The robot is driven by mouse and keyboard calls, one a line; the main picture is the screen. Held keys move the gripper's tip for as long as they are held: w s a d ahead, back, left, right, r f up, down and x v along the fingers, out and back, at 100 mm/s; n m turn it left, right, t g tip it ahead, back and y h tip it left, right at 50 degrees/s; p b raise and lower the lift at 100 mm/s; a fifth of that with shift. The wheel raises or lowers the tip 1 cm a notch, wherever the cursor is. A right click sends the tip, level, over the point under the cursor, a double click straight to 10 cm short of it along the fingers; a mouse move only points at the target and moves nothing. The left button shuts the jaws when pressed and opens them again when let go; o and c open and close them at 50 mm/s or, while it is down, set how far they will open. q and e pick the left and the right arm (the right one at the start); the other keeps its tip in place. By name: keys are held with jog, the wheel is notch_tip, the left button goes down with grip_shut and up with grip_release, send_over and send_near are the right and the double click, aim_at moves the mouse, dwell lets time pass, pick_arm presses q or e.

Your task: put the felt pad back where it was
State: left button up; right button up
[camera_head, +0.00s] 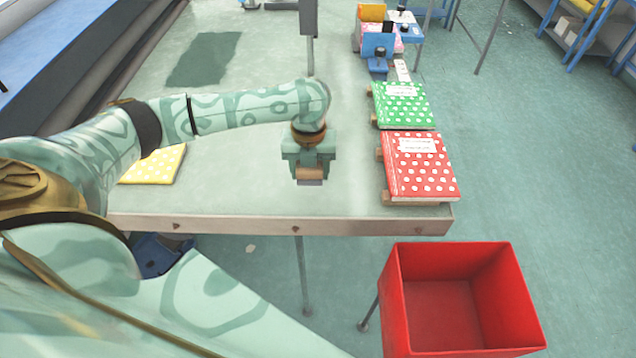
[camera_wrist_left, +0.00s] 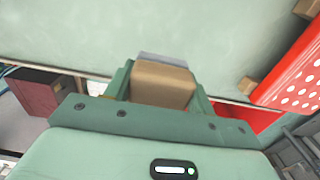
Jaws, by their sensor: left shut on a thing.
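My left gripper (camera_head: 310,178) is in the head view above the front middle of the pale green table. It is shut on a small brown block with a grey layer on one side, which looks like the felt pad (camera_head: 310,174). In the left wrist view the felt pad (camera_wrist_left: 162,82) sits between the two green fingers (camera_wrist_left: 160,88), its grey layer at the far edge. The fingers hide its sides. I cannot tell whether it touches the table (camera_head: 255,180). My right gripper is not in view.
A red dotted book (camera_head: 420,175) and a green dotted book (camera_head: 403,105) lie on wooden supports at the right edge. A yellow dotted pad (camera_head: 160,165) lies left, partly behind my arm. A dark green patch (camera_head: 203,60) lies farther back. A red bin (camera_head: 455,300) stands front right.

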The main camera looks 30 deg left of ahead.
aim_at(316, 188)
pick_arm(q)
jog(key=shift+w+d+f+b, duration=0.1)
jog(key=shift+w+f+b, duration=0.1)
jog(key=shift+w+f, duration=0.4)
jog(key=shift+w+d+f+b, duration=0.15)
jog(key=shift+w+f, duration=0.2)
jog(key=shift+f, duration=0.3)
jog(key=f+b, duration=0.1)
jog(key=f, duration=0.2)
jog(key=shift+w+a+f, duration=0.1)
jog(key=shift+w+f, duration=0.1)
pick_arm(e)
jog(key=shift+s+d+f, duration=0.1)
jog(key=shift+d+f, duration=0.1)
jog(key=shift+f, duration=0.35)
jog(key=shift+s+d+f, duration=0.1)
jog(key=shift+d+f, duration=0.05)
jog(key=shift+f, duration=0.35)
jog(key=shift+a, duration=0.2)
pick_arm(q)
jog(key=o, duration=1)
jog(key=shift+f, duration=0.1)
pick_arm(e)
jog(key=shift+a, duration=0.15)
